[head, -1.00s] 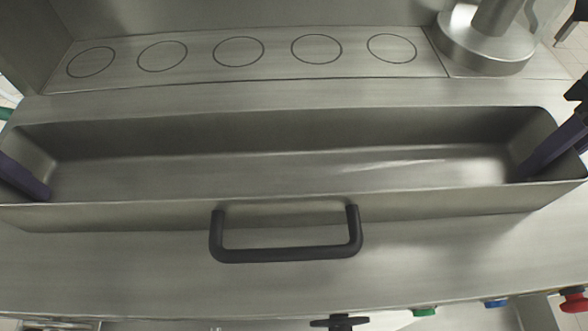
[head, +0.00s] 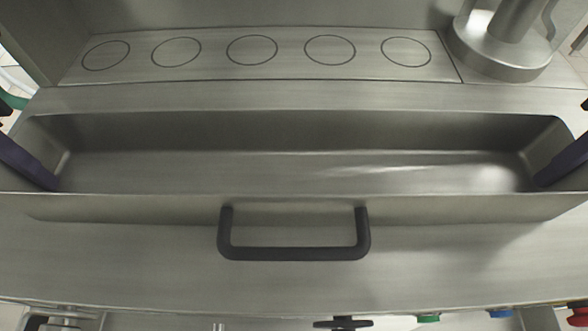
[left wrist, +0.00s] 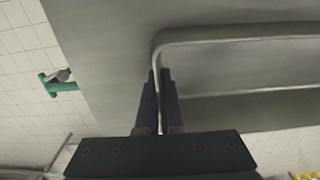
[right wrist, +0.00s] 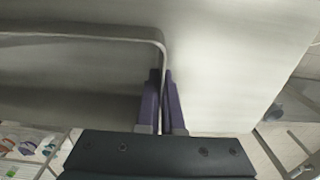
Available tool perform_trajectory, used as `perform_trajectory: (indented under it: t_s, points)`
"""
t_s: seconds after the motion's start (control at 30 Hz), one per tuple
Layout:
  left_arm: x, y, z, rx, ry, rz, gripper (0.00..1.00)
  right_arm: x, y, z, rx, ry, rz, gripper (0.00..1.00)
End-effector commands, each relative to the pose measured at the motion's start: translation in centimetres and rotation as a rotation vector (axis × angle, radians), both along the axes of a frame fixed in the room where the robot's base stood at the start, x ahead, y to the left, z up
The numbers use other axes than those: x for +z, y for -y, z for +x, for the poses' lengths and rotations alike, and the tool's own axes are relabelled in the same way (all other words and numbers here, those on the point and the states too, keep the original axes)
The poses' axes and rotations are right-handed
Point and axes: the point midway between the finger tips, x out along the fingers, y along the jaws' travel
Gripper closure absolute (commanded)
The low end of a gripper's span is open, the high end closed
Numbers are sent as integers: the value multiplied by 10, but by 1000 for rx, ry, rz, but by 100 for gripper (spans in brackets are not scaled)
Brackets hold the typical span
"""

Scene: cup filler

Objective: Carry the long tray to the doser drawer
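The long tray (head: 290,170) is a deep, empty, open metal trough spanning nearly the whole head view. My left gripper (head: 48,182) is at its left end, and my right gripper (head: 543,180) is at its right end. In the left wrist view, the fingers (left wrist: 160,75) are closed on the thin tray rim (left wrist: 230,34). In the right wrist view, the fingers (right wrist: 162,74) are closed on the opposite rim (right wrist: 90,36). A black handle (head: 293,253) shows at the front wall; I cannot tell whether it belongs to the tray or the drawer. The doser drawer is not clearly distinguishable.
A metal plate with several ringed circles (head: 252,50) lies behind the tray. A round metal column base (head: 500,52) stands at the back right. Green (head: 428,319), blue (head: 500,313) and red (head: 579,314) buttons line the front edge. A bare metal surface (head: 450,250) lies in front.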

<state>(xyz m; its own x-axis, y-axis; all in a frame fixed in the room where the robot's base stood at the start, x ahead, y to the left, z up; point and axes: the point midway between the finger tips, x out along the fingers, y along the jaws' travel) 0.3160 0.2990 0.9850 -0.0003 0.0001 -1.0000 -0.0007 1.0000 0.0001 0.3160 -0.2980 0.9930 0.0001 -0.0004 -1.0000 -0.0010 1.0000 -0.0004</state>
Motion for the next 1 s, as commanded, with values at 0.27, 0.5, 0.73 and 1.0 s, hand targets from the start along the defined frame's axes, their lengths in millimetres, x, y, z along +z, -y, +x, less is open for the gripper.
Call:
perform_trajectory:
  t_s: [0.27, 0.5, 0.73, 1.0]
  points:
    - [0, -1, 0, 1, 1, 1, 100, 0, 0, 0, 0, 0, -1, 100]
    - [0, -1, 0, 1, 0, 1, 100, 0, 0, 0, 0, 0, -1, 100]
    - [6, -1, 1, 1, 2, 1, 100, 6, 0, 1, 0, 2, -1, 100]
    - [33, -1, 1, 1, 2, 2, 100, 33, 0, 0, 0, 1, -1, 100]
